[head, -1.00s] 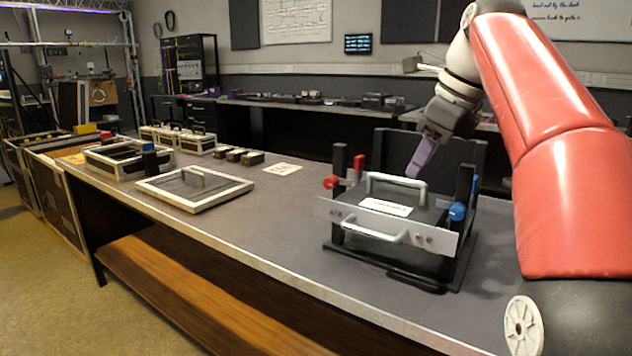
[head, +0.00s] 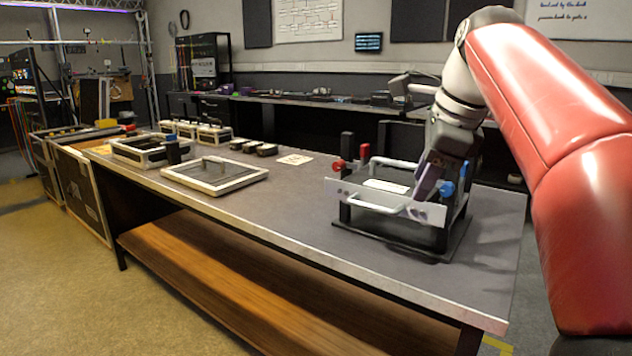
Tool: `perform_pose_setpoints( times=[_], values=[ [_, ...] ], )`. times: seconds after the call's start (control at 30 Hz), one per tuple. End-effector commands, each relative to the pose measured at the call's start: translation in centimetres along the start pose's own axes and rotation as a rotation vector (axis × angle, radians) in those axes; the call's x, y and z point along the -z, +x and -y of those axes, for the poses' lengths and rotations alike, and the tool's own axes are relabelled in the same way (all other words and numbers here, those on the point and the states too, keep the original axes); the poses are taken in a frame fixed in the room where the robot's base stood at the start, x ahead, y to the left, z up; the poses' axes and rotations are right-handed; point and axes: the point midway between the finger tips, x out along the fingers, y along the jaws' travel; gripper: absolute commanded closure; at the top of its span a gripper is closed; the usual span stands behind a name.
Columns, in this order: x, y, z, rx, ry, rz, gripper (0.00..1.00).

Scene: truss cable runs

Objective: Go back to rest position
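My gripper (head: 426,188) hangs at the end of my red and white arm, pointing down with purplish fingers. In the picture it overlaps the right part of a black fixture (head: 405,240) on the bench. I cannot tell from this view whether it touches the fixture, or whether its fingers are open or shut. No held object shows. The fixture has a light front plate (head: 350,198) with a handle, a second handle behind, a red knob (head: 338,165) at left and a blue knob (head: 447,189) at right, partly hidden by my gripper.
The grey bench (head: 300,222) runs from lower right to far left. A framed panel (head: 214,177) with a handle lies on it, with an open-topped case (head: 140,150), small dark blocks and a paper card (head: 295,159) behind. Bare floor (head: 60,280) lies at left.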

Motion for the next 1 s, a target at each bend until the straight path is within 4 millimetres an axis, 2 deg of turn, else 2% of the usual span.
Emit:
perform_pose_setpoints(
  times=[0.17,0.27,0.47,0.6,0.7,0.83,1.0],
  values=[
    [0.0,1.5,-3.1,0.019,-0.239,-0.039,0.62],
    [0.4,2.9,-5.8,0.029,-0.432,-0.070,0.62],
    [3.1,7.3,-13.1,0.040,-0.955,-0.152,0.62],
    [5.8,11.2,-18.6,0.030,-1.328,-0.204,0.62],
    [7.5,13.8,-21.9,0.021,-1.554,-0.230,0.62],
    [9.0,16.3,-24.8,0.010,-1.758,-0.249,0.62],
    [9.8,17.6,-26.2,0.003,-1.863,-0.260,0.62]
  ],
)
